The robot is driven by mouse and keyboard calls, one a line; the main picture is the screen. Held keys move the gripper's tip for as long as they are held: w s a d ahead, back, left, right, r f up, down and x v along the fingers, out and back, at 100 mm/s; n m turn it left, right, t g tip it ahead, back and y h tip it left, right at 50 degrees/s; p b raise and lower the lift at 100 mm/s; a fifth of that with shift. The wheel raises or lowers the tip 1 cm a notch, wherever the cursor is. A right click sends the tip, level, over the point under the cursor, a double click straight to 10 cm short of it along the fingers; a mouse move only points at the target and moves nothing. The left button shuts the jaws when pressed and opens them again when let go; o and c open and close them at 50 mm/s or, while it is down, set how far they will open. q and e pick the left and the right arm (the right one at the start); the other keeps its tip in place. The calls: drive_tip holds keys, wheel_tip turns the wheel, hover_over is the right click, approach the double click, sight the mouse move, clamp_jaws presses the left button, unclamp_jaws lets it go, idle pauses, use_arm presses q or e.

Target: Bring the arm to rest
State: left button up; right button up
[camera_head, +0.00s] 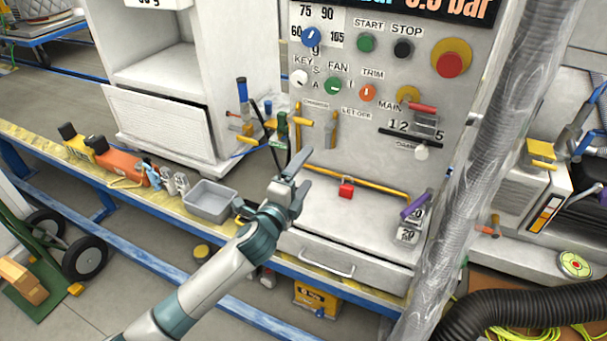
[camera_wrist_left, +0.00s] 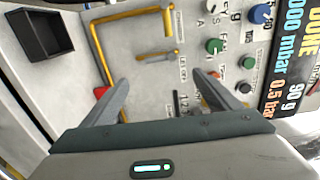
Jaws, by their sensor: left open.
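My left arm comes in from the lower left in the head view. Its gripper (camera_head: 297,183) is in front of the white control panel (camera_head: 330,120), over the left part of the panel's lower ledge. The jaws are open with nothing between them. In the left wrist view the two fingers (camera_wrist_left: 162,95) stand apart, with the panel face and a yellow pipe behind them. My right gripper is in neither view.
The panel carries knobs, a red stop button (camera_head: 450,65), a red valve (camera_head: 346,190) and a purple-handled part (camera_head: 415,205). A grey tray (camera_head: 208,201) stands on the bench to the left. A grey corrugated hose (camera_head: 490,150) runs down at right. A drawer handle (camera_head: 327,263) sticks out below.

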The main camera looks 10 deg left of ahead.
use_arm(q)
drive_tip(key=shift+s+a, duration=0.1)
drive_tip(key=shift+s, duration=0.1)
idle(0.4)
